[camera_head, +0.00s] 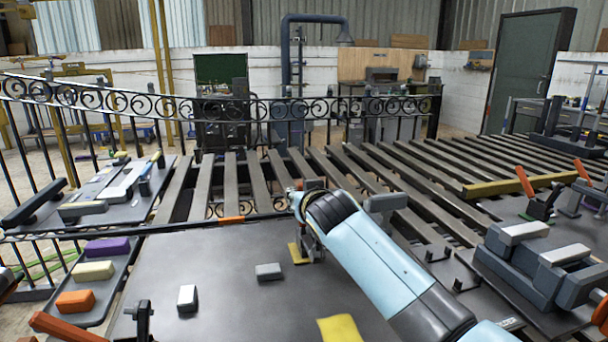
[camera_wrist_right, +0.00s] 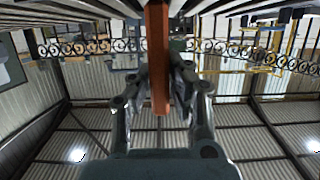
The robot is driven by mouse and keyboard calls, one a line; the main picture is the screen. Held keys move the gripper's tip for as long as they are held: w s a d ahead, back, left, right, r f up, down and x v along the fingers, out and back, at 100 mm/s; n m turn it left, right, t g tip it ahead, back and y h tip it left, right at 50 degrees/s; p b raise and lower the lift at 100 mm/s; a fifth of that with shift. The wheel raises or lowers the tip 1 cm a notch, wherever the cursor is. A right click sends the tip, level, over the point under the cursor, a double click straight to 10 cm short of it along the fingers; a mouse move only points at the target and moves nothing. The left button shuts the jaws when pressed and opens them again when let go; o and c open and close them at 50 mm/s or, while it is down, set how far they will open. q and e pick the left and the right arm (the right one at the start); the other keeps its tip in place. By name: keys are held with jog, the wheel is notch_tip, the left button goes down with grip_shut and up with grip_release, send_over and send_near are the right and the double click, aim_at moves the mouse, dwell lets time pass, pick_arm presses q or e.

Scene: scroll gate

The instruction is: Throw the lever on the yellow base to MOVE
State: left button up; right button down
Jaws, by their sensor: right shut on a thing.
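My right gripper (camera_wrist_right: 159,92) is shut on an orange-red lever handle (camera_wrist_right: 157,45), which runs between its two fingers in the right wrist view. In the head view my right arm reaches in from the lower right, and its gripper (camera_head: 304,206) is mostly hidden behind the wrist. A small yellow base (camera_head: 298,253) shows just below it on the dark table; the lever's lower part and any markings cannot be made out.
The dark table (camera_head: 225,272) holds a grey block (camera_head: 268,271), a white-topped block (camera_head: 187,298) and a yellow sheet (camera_head: 340,328). Other orange levers (camera_head: 525,181) stand at right beside a yellow bar (camera_head: 505,188). A scrolled iron fence (camera_head: 130,98) runs behind.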

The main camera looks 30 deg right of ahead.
pick_arm(q)
jog(key=shift+w+r+p, duration=0.2)
jog(key=shift+r+p, duration=0.7)
jog(key=shift+r, duration=0.4)
jog(key=shift+w+r+p, duration=0.2)
jog(key=shift+r+p, duration=0.7)
jog(key=shift+r, duration=0.4)
pick_arm(e)
jog(key=w+d+f+g+y, duration=0.1)
jog(key=w+f+g+y, duration=0.1)
jog(key=w+g, duration=0.3)
jog(key=shift+w+d+f+g, duration=0.35)
jog(key=shift+w+f+g, duration=0.05)
jog(key=shift+g, duration=1.2)
jog(key=c, duration=1.2)
grip_release()
jog(key=shift+c, duration=0.2)
jog(key=shift+r, duration=0.15)
